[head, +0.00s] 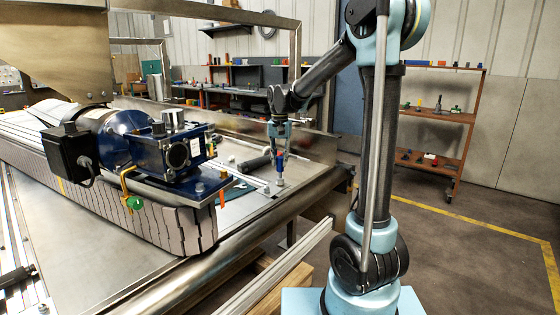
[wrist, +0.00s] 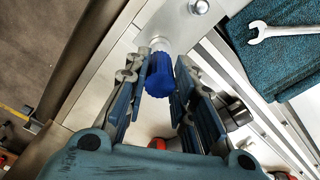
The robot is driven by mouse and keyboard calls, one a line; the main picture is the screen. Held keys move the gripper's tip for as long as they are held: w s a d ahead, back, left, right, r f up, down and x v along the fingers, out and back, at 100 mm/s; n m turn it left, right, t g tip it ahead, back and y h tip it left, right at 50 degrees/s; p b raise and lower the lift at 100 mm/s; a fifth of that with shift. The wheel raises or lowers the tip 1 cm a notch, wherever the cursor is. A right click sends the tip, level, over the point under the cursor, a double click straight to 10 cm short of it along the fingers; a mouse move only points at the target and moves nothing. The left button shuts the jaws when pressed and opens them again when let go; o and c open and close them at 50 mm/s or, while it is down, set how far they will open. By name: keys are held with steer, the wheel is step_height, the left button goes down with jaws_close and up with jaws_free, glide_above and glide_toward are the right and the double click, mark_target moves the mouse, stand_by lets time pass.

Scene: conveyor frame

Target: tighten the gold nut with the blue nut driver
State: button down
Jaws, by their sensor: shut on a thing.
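The blue nut driver (wrist: 160,76) stands between the fingers of my gripper (wrist: 161,88), which is shut on its blue handle. A pale metal shaft or socket shows beyond the handle in the wrist view. In the head view my gripper (head: 280,146) points down over the conveyor's side plate, with the driver (head: 280,156) roughly upright below it. The driver's lower end meets a small grey metal piece (head: 280,182) on the plate; I cannot tell if they touch. I cannot make out the gold nut; it may be hidden under the driver.
A silver bolt (wrist: 199,7) sits on the rail beyond the driver. A wrench (wrist: 283,31) lies on a teal cloth (wrist: 265,55) at right. A blue motor gearbox (head: 165,150) stands left of my gripper in the head view. A dark cylindrical tool (head: 254,163) lies close by.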

steer(key=shift+m, duration=1)
steer(key=shift+r, duration=0.1)
steer(key=shift+r, duration=2.5)
